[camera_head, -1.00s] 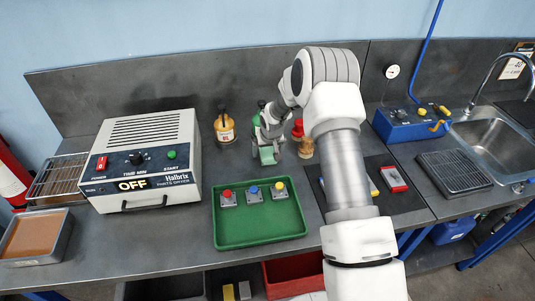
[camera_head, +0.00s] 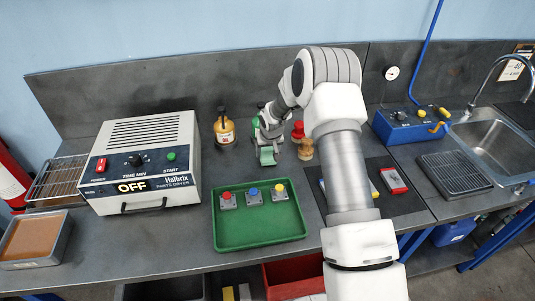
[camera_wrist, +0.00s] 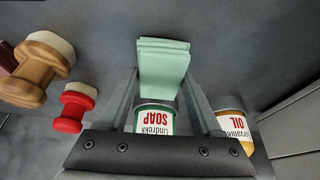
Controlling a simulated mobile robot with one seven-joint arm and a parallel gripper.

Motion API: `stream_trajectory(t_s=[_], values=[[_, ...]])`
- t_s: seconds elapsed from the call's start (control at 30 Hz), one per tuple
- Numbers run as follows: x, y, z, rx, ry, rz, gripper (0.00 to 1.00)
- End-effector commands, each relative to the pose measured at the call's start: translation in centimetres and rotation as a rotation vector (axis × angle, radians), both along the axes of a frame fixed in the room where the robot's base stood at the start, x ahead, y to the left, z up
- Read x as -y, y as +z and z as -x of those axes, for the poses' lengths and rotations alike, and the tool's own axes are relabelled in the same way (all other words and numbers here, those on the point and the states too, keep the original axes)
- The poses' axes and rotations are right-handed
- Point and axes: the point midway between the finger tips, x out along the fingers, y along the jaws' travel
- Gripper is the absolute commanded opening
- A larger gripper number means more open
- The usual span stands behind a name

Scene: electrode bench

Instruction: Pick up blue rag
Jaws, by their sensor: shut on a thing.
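A folded pale mint-green rag (camera_head: 267,156) is at the end of my gripper (camera_head: 266,146), over the bench behind the green tray. In the wrist view the rag (camera_wrist: 163,68) shows as a stack of folded layers between the two fingertips of my gripper (camera_wrist: 162,84). The fingers are shut on it. Its colour looks green rather than blue, and no other rag shows. I cannot tell whether the rag touches the bench.
A soap can (camera_wrist: 154,118) and an oil container (camera_wrist: 235,128) stand close to my fingers. Wooden and red-topped handled tools (camera_wrist: 72,107) are at the left there. The green tray (camera_head: 260,232) holds three button blocks. A parts dryer (camera_head: 143,165) stands left.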

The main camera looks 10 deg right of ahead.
Motion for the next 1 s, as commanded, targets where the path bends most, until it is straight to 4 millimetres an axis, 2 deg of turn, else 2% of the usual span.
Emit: stream_trajectory(t_s=[0.23, 0.6, 0.8, 1.0], values=[[0.0, 3.4, -0.1, 0.005, -0.001, 0.0, 0.04], [6.6, 7.8, 3.9, 0.001, -0.006, 0.0, 0.04], [8.7, 9.4, 5.2, 0.002, -0.003, 0.0, 0.04], [9.8, 10.2, 5.9, 0.0, -0.001, 0.0, 0.04]])
